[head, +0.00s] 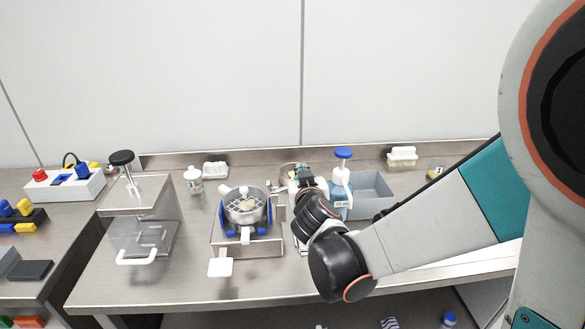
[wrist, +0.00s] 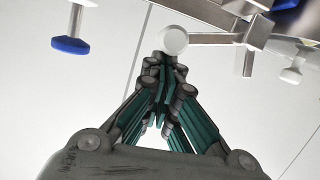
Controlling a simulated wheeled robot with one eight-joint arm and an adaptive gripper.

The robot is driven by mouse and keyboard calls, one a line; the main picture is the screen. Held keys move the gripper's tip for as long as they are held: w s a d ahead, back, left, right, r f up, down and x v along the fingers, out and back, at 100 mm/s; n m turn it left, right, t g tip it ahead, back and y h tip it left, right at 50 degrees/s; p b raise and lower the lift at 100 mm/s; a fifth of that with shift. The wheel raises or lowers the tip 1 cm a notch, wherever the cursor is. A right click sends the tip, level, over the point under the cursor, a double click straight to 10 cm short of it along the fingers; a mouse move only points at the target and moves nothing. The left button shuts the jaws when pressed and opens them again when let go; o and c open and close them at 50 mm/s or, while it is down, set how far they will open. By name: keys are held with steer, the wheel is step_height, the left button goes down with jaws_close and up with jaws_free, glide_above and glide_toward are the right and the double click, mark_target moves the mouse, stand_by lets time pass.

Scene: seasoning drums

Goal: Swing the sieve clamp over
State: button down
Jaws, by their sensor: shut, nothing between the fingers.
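The sieve drum (head: 246,208) stands in a metal frame with blue side parts on the bench, left of my arm. It has a round grid with pale material on it and white knobs at its rim. In the wrist view a metal clamp bar (wrist: 215,39) ends in a round white knob (wrist: 174,40). My gripper (wrist: 168,62) is shut with its fingertips just below this knob; I cannot tell whether they touch it. In the head view my gripper (head: 303,174) is right of the sieve, partly hidden by my wrist.
A clear box with a black-knobbed press (head: 122,158) stands left of the sieve. A white bottle (head: 193,180) stands behind. A white paddle (head: 220,267) sticks out at the front.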

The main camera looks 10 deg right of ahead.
steer(key=shift+d+f, duration=0.2)
steer(key=shift+f, duration=0.15)
steer(key=shift+d+f+b, duration=0.3)
steer(key=shift+f+b, duration=0.05)
steer(key=shift+b, duration=0.05)
